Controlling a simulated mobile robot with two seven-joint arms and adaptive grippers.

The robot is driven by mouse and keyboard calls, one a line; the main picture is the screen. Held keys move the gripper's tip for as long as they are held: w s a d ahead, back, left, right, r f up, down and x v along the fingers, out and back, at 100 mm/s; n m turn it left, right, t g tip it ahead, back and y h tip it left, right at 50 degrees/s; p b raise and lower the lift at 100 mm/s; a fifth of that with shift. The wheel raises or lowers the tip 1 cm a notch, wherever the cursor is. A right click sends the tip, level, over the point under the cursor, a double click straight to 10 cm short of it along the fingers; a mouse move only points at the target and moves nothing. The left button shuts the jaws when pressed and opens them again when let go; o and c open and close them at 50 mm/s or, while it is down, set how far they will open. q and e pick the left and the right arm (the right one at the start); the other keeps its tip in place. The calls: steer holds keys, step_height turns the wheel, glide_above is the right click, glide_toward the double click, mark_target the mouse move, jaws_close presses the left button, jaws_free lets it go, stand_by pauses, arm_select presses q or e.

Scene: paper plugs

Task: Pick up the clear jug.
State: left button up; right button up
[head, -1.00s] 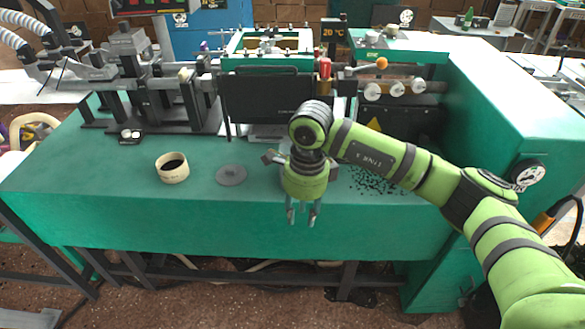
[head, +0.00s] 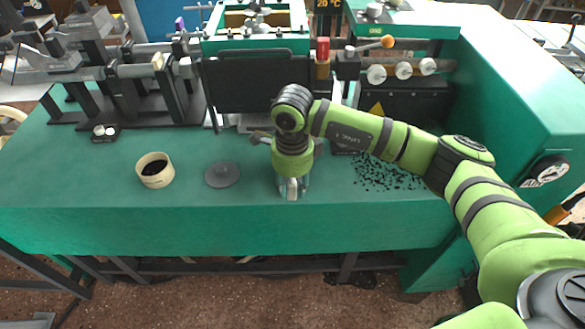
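My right gripper (head: 292,188) is over the front part of the green bench, pointing down. Its fingers are beside or around a see-through vessel, which appears to be the clear jug (head: 304,183). The jug is mostly hidden by the gripper, and only a clear sliver shows near the fingertips. I cannot tell whether the fingers touch or hold it. My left gripper is not in view.
A cream bowl (head: 143,172) with dark contents and a grey disc (head: 222,174) sit on the bench (head: 100,190) to the left. Small dark bits (head: 385,175) are scattered to the right. A machine with a black panel (head: 258,85) stands behind.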

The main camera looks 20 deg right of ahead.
step_height(320, 180, down, 2)
steer(key=shift+w+f, duration=0.15)
steer(key=shift+f, duration=0.3)
jaws_close()
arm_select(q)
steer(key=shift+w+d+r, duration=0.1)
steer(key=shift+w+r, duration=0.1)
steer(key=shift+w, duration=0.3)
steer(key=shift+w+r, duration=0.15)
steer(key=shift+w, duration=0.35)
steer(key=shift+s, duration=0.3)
arm_select(e)
steer(key=shift+r, duration=0.1)
